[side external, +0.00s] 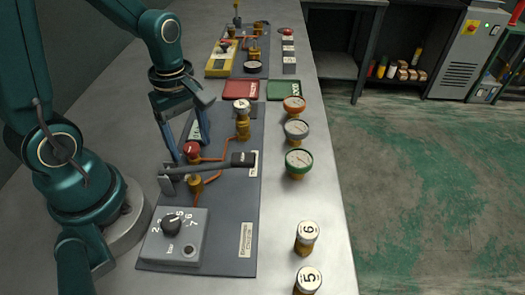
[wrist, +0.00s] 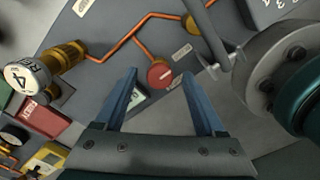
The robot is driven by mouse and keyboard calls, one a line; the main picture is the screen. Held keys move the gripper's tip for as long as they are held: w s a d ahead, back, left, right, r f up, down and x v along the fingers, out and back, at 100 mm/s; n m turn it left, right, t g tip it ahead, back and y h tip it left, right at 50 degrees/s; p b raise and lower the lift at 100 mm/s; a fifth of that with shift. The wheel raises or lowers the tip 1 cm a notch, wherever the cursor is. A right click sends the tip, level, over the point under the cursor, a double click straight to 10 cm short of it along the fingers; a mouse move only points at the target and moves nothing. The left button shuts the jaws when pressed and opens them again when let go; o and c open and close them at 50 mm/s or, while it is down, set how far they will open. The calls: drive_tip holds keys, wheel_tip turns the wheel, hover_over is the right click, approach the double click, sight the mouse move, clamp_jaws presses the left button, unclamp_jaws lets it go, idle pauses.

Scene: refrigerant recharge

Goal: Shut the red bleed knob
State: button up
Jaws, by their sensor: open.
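The red bleed knob (side external: 192,149) sits on a brass fitting on the dark grey panel (side external: 225,205), joined to orange pipes. In the wrist view the round red knob (wrist: 160,74) shows a pale mark on its face. My gripper (side external: 190,146) points down at the panel with its blue fingers apart. In the wrist view the knob appears between the fingertips of my gripper (wrist: 160,73), with a gap on both sides. I cannot tell whether the tips are level with the knob or above it.
A grey dial box (side external: 175,240) sits nearer. A numbered canister (side external: 242,107) stands behind right. Orange, grey and green gauges (side external: 298,162) and canisters 6 (side external: 306,236) and 5 (side external: 308,280) stand right.

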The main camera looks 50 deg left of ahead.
clamp_jaws()
drive_tip(key=shift+m, duration=0.3)
drive_tip(key=m, duration=1.3)
drive_tip(key=shift+m, duration=2.1)
